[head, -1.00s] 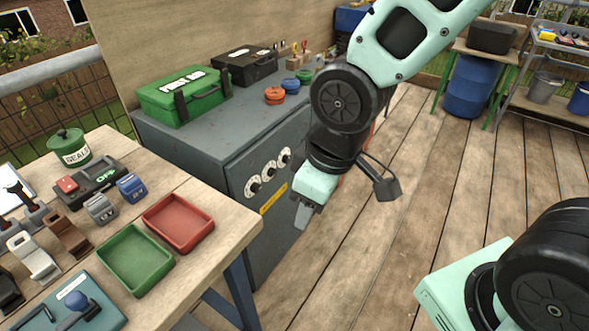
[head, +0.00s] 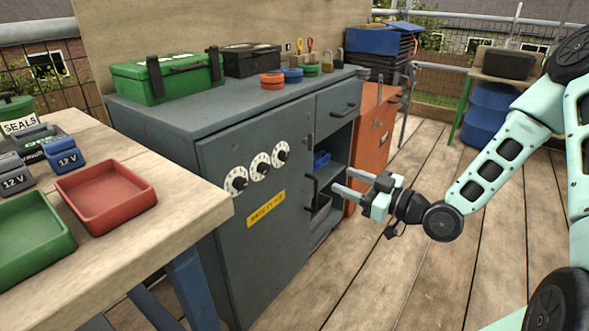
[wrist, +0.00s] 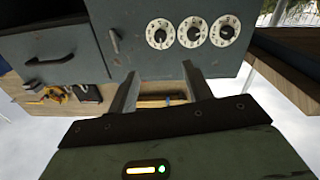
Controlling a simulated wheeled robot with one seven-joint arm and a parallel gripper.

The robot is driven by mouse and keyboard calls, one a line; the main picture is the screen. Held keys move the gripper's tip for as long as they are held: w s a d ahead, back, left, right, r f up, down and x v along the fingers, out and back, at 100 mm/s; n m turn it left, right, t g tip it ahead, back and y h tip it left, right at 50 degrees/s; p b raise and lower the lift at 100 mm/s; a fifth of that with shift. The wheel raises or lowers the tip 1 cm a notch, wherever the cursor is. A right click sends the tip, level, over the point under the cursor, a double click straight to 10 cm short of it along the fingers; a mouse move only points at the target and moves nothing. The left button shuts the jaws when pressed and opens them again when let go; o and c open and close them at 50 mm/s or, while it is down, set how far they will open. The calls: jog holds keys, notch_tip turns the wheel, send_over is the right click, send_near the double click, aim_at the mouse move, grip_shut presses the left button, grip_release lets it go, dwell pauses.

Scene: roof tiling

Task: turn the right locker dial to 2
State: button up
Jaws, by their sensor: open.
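Three white dials with black knobs sit in a row on the grey locker door (head: 215,250). The right dial (head: 281,153) is the one nearest the door handle. The wrist view is turned over, so this dial shows there as the leftmost of the row (wrist: 160,33). Its numbers are too small to read. My gripper (head: 342,179) is open and empty, its fingers level and pointing towards the locker. It is to the right of the dials and touches none of them. The fingers also show in the wrist view (wrist: 159,70).
A yellow label (head: 266,209) is below the dials. Right of the door are a drawer (head: 337,100) and an open compartment with a blue item (head: 321,160). An orange cabinet (head: 372,135) stands behind my gripper. A wooden table with a red tray (head: 105,193) is at left.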

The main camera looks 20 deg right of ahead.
aim_at(286, 157)
jog(key=b+x, duration=0.2)
jog(key=x, duration=1.5)
jog(key=shift+a+b, duration=0.1)
jog(key=shift+b, duration=0.2)
jog(key=c, duration=1)
